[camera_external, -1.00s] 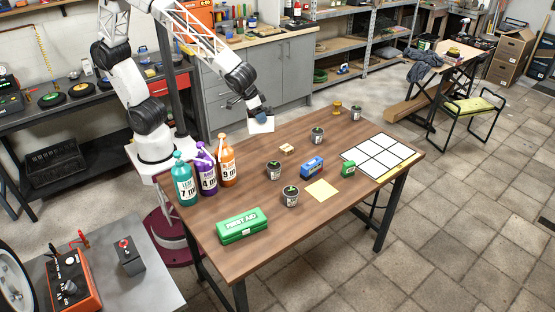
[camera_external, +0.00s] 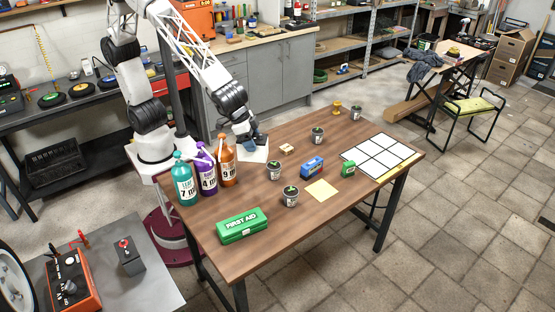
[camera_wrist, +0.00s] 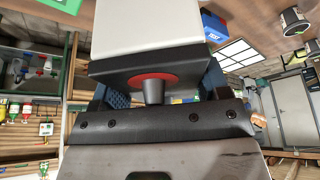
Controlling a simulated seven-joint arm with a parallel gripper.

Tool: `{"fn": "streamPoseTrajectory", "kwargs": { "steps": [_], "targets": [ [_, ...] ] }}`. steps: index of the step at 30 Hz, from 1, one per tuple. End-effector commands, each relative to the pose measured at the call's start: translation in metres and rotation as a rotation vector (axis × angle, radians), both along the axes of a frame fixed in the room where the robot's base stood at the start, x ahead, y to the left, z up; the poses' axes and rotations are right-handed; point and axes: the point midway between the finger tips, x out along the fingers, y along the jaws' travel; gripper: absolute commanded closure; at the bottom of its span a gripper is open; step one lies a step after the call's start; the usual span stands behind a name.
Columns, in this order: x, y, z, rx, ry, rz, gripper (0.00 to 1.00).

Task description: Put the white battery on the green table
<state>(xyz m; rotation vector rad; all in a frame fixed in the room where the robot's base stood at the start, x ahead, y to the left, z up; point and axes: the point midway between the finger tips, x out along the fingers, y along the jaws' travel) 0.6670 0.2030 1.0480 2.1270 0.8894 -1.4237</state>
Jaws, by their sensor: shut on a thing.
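The white battery (camera_external: 256,151) is in my gripper (camera_external: 250,137), at the far-left edge of the brown wooden table. I cannot tell if it touches the tabletop. In the wrist view the battery (camera_wrist: 155,25) is a white block with a black end and a red ring, between the blue fingers of my gripper (camera_wrist: 152,88). My gripper is shut on it.
Teal, purple and orange bottles (camera_external: 227,162) stand left of the battery. The wooden table (camera_external: 330,219) also bears a green first aid box (camera_external: 241,225), a blue box (camera_external: 312,166), small pots and a white grid (camera_external: 379,156).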

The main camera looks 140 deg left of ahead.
Motion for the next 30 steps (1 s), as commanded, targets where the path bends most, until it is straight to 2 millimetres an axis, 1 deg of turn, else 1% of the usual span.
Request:
{"fn": "streamPoseTrajectory", "kwargs": {
  "steps": [1, 12, 23, 30],
  "targets": [
    [0.008, -0.01, 0.002, 0.001, -0.003, -0.02, 1.0],
    [0.053, -0.078, 0.002, 0.001, -0.001, -0.144, 1.0],
    [0.089, -0.151, 0.002, -0.001, -0.002, -0.264, 1.0],
    [0.109, -0.204, 0.002, 0.0, -0.002, -0.345, 1.0]
  ]
}}
